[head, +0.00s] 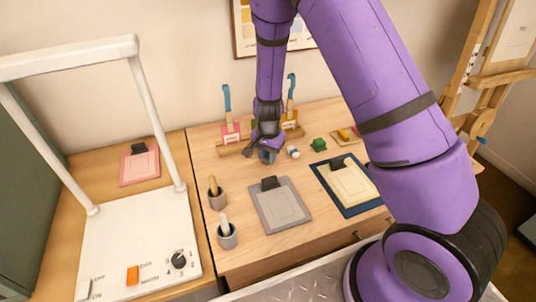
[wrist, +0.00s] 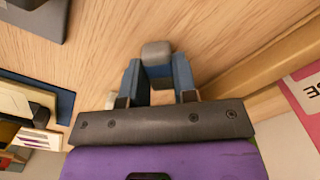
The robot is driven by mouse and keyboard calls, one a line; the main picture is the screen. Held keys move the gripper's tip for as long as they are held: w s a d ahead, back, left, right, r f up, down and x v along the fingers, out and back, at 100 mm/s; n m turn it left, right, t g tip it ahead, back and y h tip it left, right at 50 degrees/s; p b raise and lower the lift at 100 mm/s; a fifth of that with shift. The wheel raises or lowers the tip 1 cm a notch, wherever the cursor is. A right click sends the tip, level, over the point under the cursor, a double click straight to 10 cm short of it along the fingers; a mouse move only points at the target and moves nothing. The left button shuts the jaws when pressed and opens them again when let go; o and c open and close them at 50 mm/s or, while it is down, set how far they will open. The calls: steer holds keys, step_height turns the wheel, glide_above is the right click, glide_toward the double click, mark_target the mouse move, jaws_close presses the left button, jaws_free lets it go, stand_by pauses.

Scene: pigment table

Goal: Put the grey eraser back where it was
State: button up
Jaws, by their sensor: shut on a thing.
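My gripper (wrist: 157,82) is shut on the grey eraser (wrist: 156,51), a small block with a rounded grey end and a blue part below it. The eraser sits between the two fingertips in the wrist view, with wood behind it. In the head view my gripper (head: 267,155) is low over the back middle of the wooden table (head: 235,180), just in front of the wooden rack (head: 238,147). The eraser is mostly hidden by the gripper there. I cannot tell whether it touches the table.
A small white-and-blue piece (head: 292,152) lies close right of the gripper, with a green object (head: 318,144) beyond it. Blue-handled tools (head: 227,100) rise behind.

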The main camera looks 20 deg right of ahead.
steer(key=shift+f, duration=0.15)
steer(key=o, duration=0.8)
step_height(320, 180, up, 13)
step_height(320, 180, up, 11)
steer(key=n+t+y, duration=0.1)
steer(key=n, duration=0.1)
glide_above(268, 155)
steer(key=s+d, duration=0.2)
steer(key=s, duration=0.3)
steer(key=s+d+r+n+t, duration=0.1)
steer(key=s+r+n, duration=0.1)
steer(key=s+r, duration=0.3)
steer(key=s+d+r+n+t, duration=0.1)
steer(key=s+d+r+n, duration=0.1)
steer(key=s+r, duration=0.4)
steer(key=s+d+r+n+t+h, duration=0.1)
steer(key=s+r, duration=0.5)
steer(key=s, duration=0.7)
steer(key=shift+s+d+n+t, duration=0.2)
steer(key=shift+d+n+t, duration=0.35)
steer(key=shift+n, duration=0.45)
